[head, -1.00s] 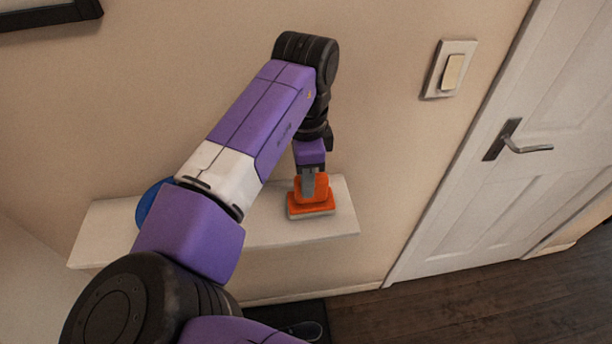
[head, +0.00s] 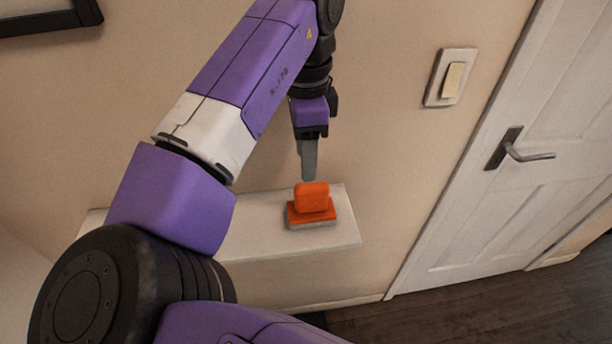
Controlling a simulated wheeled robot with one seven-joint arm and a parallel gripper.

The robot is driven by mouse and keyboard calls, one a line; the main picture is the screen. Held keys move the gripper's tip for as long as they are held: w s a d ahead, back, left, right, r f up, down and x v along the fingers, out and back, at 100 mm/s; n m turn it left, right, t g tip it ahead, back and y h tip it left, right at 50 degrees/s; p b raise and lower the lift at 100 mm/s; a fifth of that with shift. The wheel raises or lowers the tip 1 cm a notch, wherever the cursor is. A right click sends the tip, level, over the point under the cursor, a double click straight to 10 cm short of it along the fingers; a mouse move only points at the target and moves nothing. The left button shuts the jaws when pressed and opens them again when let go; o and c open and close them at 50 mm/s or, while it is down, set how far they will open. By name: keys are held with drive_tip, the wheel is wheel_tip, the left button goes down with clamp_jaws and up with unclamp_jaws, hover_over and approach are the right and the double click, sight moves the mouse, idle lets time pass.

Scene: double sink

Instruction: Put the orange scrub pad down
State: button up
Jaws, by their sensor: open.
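The orange scrub pad (head: 312,202) sits upright on the white shelf (head: 260,240), toward its right end. It has a raised orange handle and a greyish underside. My gripper (head: 309,178) is just above the pad's handle, pointing down, open and empty. The fingers look clear of the handle, with only a small gap at most. One finger mostly hides the other from this side.
The shelf is bare to the right of the pad and in front of it. My arm hides much of its left part. The wall stands close behind, with a light switch (head: 451,78). A white door (head: 540,130) with a handle (head: 520,152) is at the right.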

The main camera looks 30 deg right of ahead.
drive_tip(key=shift+r, duration=1.75)
